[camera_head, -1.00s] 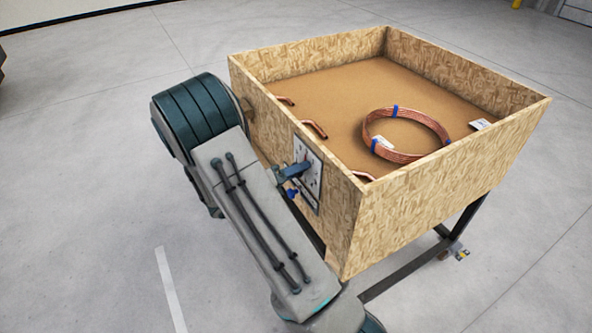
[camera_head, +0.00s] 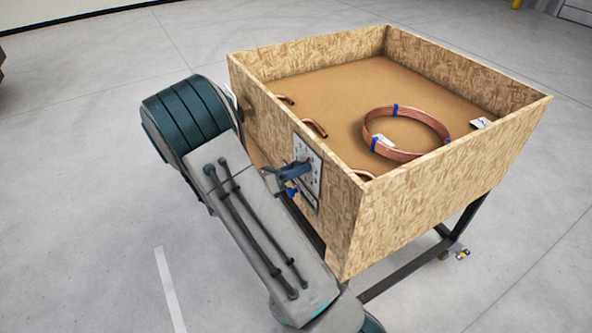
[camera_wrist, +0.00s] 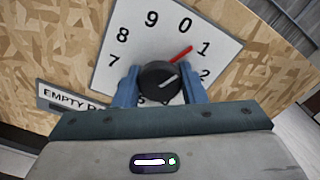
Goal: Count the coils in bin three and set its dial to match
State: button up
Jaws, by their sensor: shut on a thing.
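The OSB bin (camera_head: 420,220) stands on a dark wheeled frame. One whole copper coil (camera_head: 370,125) with blue ties and a white tag lies flat inside it. Curved copper pieces (camera_head: 313,127) show along the wall on the dial side; that wall hides the rest. The white dial plate (camera_wrist: 118,45) is on the outside of this wall, with digits around a black knob (camera_wrist: 158,78). A red pointer lies between 0 and 1, near the 1. My gripper (camera_wrist: 160,88) is shut on the knob, a blue finger on each side; it also shows at the plate in the head view (camera_head: 297,170).
A second white tag (camera_head: 481,123) lies by the bin's right wall. A sign reading "EMPTY" (camera_wrist: 62,99), partly covered, is below the dial. Concrete floor (camera_head: 80,170) is clear around the bin.

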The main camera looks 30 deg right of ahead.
jog(key=shift+m+b, duration=0.3)
jog(key=shift+m, duration=0.8)
jog(key=o, duration=1)
jog(key=shift+a, duration=0.1)
jog(key=a, duration=0.7)
jog(key=a+b, duration=0.1)
jog(key=a, duration=0.5)
jog(key=shift+s+a, duration=0.2)
jog(key=shift+a, duration=0.15)
